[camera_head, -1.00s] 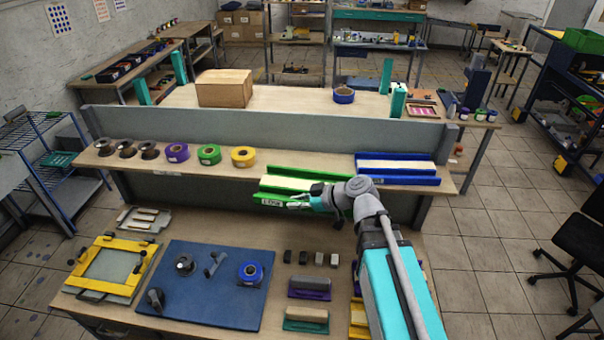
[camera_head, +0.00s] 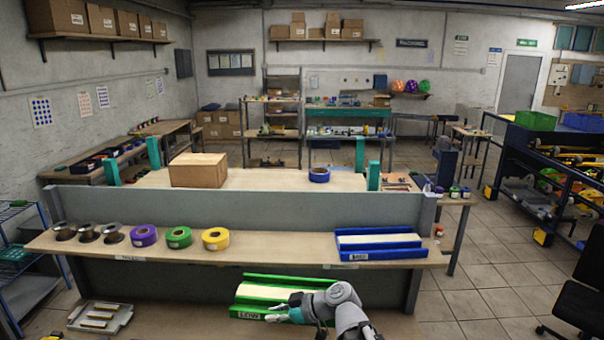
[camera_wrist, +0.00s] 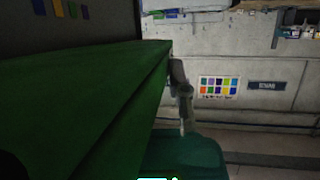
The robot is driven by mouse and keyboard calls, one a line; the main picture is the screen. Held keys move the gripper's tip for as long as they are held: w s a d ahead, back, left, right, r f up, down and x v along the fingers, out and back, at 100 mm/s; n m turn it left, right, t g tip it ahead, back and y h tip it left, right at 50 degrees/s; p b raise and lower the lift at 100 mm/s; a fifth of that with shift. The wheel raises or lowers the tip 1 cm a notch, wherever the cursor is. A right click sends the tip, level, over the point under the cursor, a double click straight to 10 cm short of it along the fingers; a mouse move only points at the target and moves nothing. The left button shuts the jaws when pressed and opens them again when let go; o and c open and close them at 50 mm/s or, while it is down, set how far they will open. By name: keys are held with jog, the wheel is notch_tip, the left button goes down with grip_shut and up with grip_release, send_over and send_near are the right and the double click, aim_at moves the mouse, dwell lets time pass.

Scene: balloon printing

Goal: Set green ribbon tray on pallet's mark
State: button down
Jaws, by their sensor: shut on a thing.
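The green ribbon tray (camera_head: 290,279), with a cream strip along its middle and a label on its front, is in front of and below the shelf edge in the head view. My gripper (camera_head: 285,309) is shut on its front wall. In the wrist view the tray's green wall (camera_wrist: 90,95) fills the left side, and a grey gripper finger (camera_wrist: 183,100) lies against its edge. The fingertips are partly hidden. I cannot pick out the pallet or its mark in either view.
A blue tray (camera_head: 380,253) sits at the shelf's right end. Purple (camera_head: 143,236), green (camera_head: 179,237) and yellow (camera_head: 215,238) rolls stand left on the shelf (camera_head: 290,248). A box (camera_head: 198,170) stands behind the partition. Open floor lies to the right.

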notch_tip(320, 180, down, 10)
jog(key=b, duration=0.9)
jog(key=shift+f, duration=0.15)
jog(key=shift+d, duration=0.1)
dwell(2.1)
